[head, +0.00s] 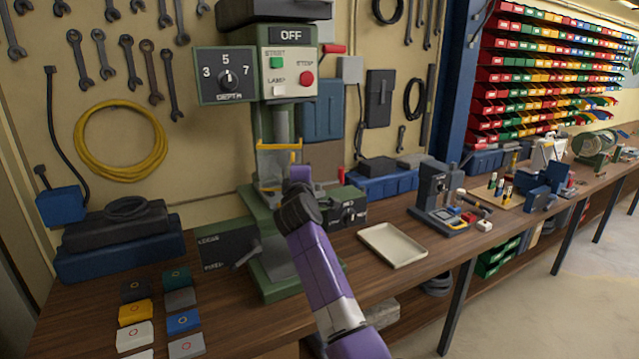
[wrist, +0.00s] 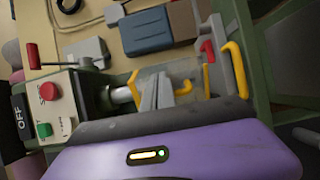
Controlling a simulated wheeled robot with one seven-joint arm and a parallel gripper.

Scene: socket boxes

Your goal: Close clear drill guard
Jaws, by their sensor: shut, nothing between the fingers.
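The clear drill guard (head: 279,147) is on the green drill press, below the control head, and shows mostly by its yellow edges. In the wrist view, which is turned sideways, yellow edges of the guard (wrist: 206,81) show on both sides of my gripper. My gripper (wrist: 157,92) is shut and empty, its grey fingers in front of the guard area. I cannot tell whether they touch it. In the head view my purple arm and hand cover the guard's lower right, and the fingertips are hidden. How far the guard stands open is unclear.
The drill head carries an OFF display (head: 291,36), start and stop buttons and a depth dial (head: 228,77). A red and a yellow handle (wrist: 236,70) stand beside the guard in the wrist view. A pale tray (head: 392,245) lies on the bench to the right.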

